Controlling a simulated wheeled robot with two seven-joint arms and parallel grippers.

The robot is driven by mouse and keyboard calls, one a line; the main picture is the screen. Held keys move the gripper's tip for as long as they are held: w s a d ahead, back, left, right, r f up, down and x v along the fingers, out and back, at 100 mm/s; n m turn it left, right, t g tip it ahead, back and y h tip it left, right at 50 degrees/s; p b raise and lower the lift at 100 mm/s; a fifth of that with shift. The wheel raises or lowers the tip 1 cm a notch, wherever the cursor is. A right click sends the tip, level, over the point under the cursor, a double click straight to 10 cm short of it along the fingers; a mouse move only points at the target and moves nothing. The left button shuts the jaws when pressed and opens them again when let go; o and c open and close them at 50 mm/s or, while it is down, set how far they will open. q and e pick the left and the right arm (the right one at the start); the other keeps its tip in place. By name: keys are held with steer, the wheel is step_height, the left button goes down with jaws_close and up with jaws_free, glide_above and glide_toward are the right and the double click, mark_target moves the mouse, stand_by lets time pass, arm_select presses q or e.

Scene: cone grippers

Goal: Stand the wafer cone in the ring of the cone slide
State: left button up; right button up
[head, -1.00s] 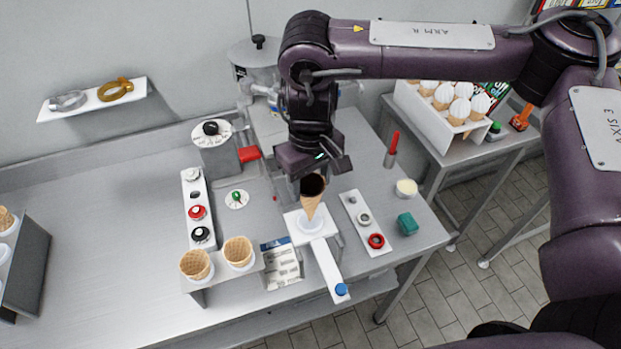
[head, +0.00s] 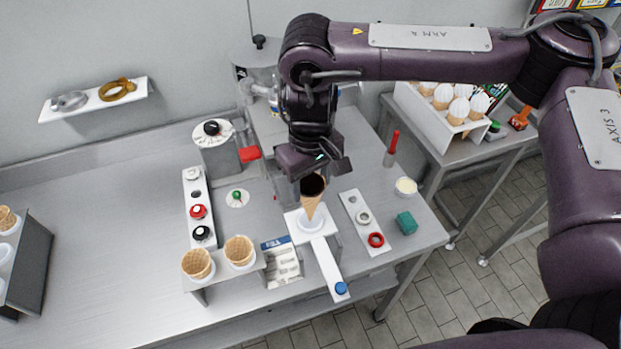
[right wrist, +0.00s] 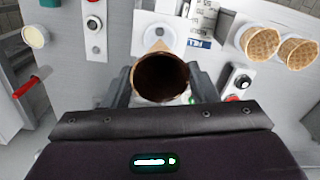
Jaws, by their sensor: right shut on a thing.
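The wafer cone (head: 311,203) is upright, point down, with its dark open mouth on top. My right gripper (head: 313,178) is shut on it near the rim. In the right wrist view the cone's mouth (right wrist: 160,78) sits between the two fingers. The cone slide (head: 328,265) is a white bar with a blue knob, and its white ring (head: 310,224) lies right below the cone. The cone's tip overlaps the ring in the head view; I cannot tell whether it is inside or just above. The left gripper is not in view.
Two waffle cups (head: 239,250) stand in a holder to the left, beside a printed card (head: 282,262). A button strip (head: 199,212) lies left and another strip (head: 364,220) right. A teal block (head: 406,223) and a white tub (head: 405,187) stand further right.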

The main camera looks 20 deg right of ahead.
mark_target(311, 209)
steer(key=shift+p, duration=0.3)
steer(key=shift+f, duration=0.1)
steer(key=shift+f+b, duration=2.75)
steer(key=shift+f, duration=1.85)
steer(key=o, duration=0.8)
steer(key=shift+c, duration=0.2)
steer(key=shift+r, duration=3.9)
